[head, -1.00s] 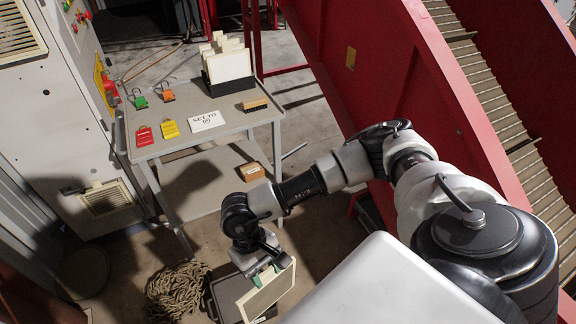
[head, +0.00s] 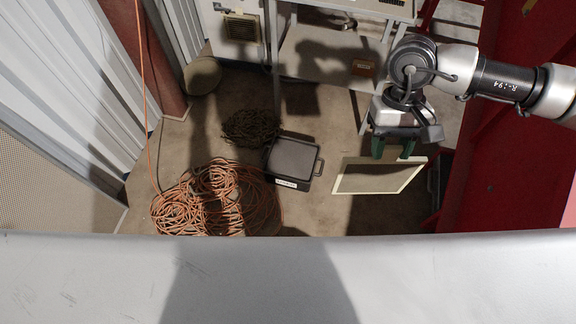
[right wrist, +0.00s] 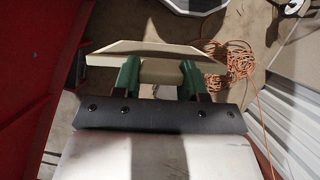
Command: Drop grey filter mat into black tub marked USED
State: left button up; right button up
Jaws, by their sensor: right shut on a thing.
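The grey filter mat (head: 376,187), a flat panel with a pale cream frame, hangs from my right gripper (head: 393,150) in the head view. The green fingers are shut on its upper edge; the mat is clear of the tub, to its right. The right wrist view shows the mat (right wrist: 150,49) edge-on beyond the fingers (right wrist: 159,78). The black tub (head: 270,172) stands on the floor left of the mat. A small white label is on its near side, too small to read. My left gripper is not in view.
An orange cable coil (head: 215,200) lies left of the tub. A dark rope heap (head: 250,127) lies behind it. A table (head: 330,48) stands at the back, and a red machine wall (head: 515,165) is on the right. Bare floor lies between tub and mat.

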aim_at(295, 167)
jog(key=u, duration=0.25)
jog(key=i+l+u, duration=0.15)
jog(key=l+u, duration=0.2)
jog(key=u, duration=0.15)
jog(key=i+l+u, duration=0.15)
jog(key=l+u, duration=0.6)
jog(key=u, duration=0.2)
jog(key=l+u, duration=0.15)
jog(key=l, duration=1.35)
